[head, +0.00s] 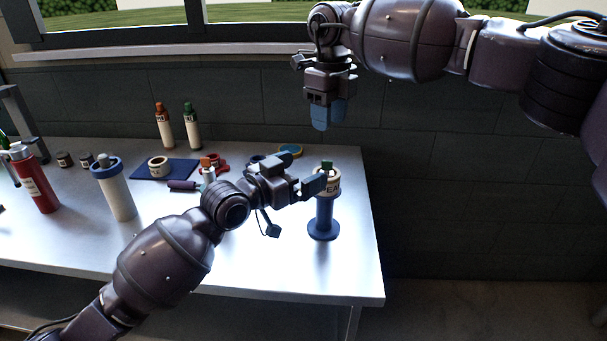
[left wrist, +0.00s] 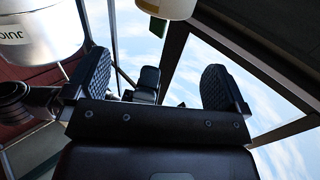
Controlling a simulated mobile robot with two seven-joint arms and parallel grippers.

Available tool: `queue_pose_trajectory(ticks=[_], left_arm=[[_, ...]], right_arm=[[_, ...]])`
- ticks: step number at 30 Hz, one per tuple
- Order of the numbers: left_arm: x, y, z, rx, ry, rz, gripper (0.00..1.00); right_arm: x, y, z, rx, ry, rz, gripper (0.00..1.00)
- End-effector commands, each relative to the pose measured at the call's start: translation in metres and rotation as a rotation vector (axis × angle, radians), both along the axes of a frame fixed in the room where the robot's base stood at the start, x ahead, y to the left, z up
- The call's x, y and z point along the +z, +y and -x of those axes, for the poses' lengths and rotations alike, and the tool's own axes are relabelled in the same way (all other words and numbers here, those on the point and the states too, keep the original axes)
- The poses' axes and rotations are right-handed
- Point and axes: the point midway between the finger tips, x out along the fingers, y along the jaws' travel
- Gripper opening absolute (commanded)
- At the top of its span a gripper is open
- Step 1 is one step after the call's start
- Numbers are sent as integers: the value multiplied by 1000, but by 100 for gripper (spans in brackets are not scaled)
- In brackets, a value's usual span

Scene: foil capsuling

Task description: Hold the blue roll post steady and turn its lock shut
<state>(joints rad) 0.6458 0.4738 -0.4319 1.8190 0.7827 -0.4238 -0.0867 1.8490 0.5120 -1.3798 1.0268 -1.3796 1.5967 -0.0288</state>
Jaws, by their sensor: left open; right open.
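The blue roll post (head: 323,218) stands upright on its round base near the table's right end. A cream roll (head: 332,189) with dark lettering sits around its upper part, with a dark green lock piece (head: 327,166) on top. My left gripper (head: 309,187) is open at the left side of the roll and overlaps its edge in the head view; contact cannot be told. In the left wrist view the two pads of my left gripper (left wrist: 158,85) are wide apart with no object clamped. My right gripper (head: 327,112) is open, pointing down, above and behind the post.
A white cylinder with a blue collar (head: 117,197) and a red bottle (head: 38,182) stand at left. Two cream bottles (head: 166,132) stand at the back. A blue mat (head: 183,170) holds a cream ring. The front right tabletop (head: 290,270) is clear.

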Motion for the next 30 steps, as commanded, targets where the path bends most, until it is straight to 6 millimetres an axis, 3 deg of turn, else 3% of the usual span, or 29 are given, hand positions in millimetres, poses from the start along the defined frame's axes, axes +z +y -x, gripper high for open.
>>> queue_pose_trajectory(ticks=[5,19,30], left_arm=[[-14,-2,0,-3,7,1,100],[-85,-2,0,-1,7,1,100],[-81,-43,-41,-2,4,3,100]], right_arm=[[0,0,0,0,0,0,43],[0,0,0,0,0,0,43],[0,0,0,0,0,0,43]])
